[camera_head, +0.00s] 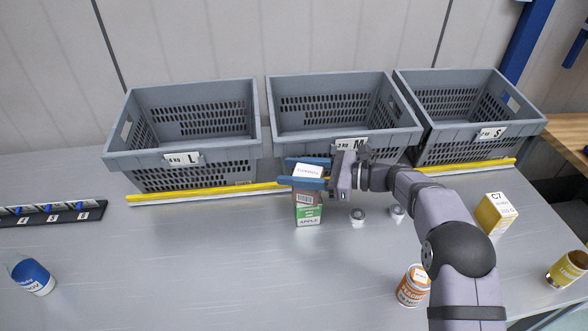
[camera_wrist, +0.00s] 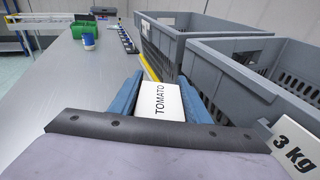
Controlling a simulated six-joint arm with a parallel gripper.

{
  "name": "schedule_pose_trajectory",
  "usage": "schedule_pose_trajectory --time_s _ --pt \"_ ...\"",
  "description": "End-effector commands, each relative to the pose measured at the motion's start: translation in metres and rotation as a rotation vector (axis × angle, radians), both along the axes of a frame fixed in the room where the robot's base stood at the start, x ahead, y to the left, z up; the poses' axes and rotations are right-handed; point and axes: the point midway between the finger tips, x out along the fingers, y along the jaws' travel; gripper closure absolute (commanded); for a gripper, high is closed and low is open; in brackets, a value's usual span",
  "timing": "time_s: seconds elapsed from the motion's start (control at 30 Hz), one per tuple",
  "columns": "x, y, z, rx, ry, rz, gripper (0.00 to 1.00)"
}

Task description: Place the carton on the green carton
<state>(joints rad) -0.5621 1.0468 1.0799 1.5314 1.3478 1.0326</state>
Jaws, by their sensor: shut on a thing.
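My gripper (camera_head: 300,173) is shut on a carton (camera_head: 305,197) with a white top and a brownish side, one blue finger on either side of it. In the wrist view the carton's white top (camera_wrist: 161,99) reads TOMATO between the two fingers. The green carton (camera_head: 308,216), marked APPLE, stands upright on the table directly below the held carton in the head view. The held carton looks upright and lined up over it. I cannot tell whether the two touch. The green carton's top is hidden, and it does not show in the wrist view.
Small jars (camera_head: 357,215), an orange-labelled can (camera_head: 413,286) and a yellow carton (camera_head: 495,214) are to the right. The table's left middle is clear.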

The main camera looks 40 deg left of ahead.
Motion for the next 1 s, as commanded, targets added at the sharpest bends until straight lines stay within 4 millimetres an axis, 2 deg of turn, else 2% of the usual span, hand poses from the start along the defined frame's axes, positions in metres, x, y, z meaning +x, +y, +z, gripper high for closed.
schedule_pose_trajectory --time_s 0.27,0.3,0.33,0.73,0.87,1.0 --pt "0.000 0.000 -0.001 0.003 -0.001 0.000 0.88" --pt "0.000 0.000 -0.003 0.000 0.000 0.000 0.55" --pt "0.000 0.000 -0.002 0.000 -0.001 0.000 0.49" --pt "0.000 0.000 0.002 0.000 -0.001 0.000 0.49" --pt "0.005 -0.010 0.001 0.001 0.000 -0.001 0.49" --pt "0.013 -0.029 0.003 0.000 -0.001 -0.002 0.49"
